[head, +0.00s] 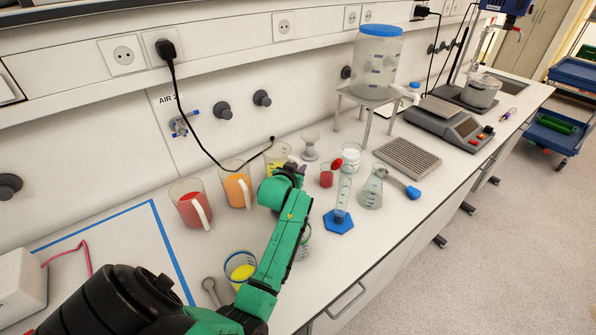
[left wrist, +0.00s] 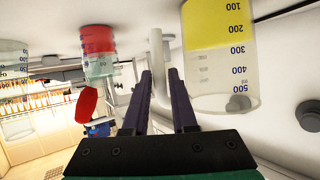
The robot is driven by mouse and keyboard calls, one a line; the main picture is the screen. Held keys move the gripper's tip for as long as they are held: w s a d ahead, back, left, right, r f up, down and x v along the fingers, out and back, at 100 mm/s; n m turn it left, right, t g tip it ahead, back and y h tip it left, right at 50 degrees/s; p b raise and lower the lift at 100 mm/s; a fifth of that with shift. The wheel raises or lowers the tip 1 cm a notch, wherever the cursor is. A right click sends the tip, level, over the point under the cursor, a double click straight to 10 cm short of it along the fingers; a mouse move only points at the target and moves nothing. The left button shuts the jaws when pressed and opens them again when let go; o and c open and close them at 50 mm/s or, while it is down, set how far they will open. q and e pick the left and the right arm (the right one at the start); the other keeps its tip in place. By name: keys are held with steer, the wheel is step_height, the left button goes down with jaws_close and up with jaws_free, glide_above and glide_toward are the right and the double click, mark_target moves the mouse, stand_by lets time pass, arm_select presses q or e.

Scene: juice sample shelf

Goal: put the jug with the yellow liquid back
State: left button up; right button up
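The jug with the yellow liquid (head: 278,155) stands on the counter by the wall, right of the jug with orange liquid, and is partly hidden by my left gripper (head: 283,178). In the left wrist view, which looks upside down, this jug (left wrist: 222,50) is large, with yellow at its base end and its white handle (left wrist: 157,50) beside it. The fingers of my left gripper (left wrist: 160,85) lie on either side of the handle. A gap shows between them, so they look open. My right gripper is not in view.
A jug with red liquid (head: 190,205) and a jug with orange liquid (head: 237,187) stand to the left. A beaker with yellow contents (head: 241,268) stands near the arm. A cylinder with a blue foot (head: 340,221) and a flask (head: 371,188) stand to the right.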

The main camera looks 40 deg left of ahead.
arm_select(q)
steer(key=shift+o, duration=0.8)
steer(key=shift+s+r, duration=0.2)
steer(key=shift+s, duration=0.05)
steer(key=shift+d, duration=0.1)
steer(key=b+v, duration=0.1)
steer(key=v, duration=1)
steer(key=shift+s, duration=0.4)
steer(key=shift+r, duration=0.1)
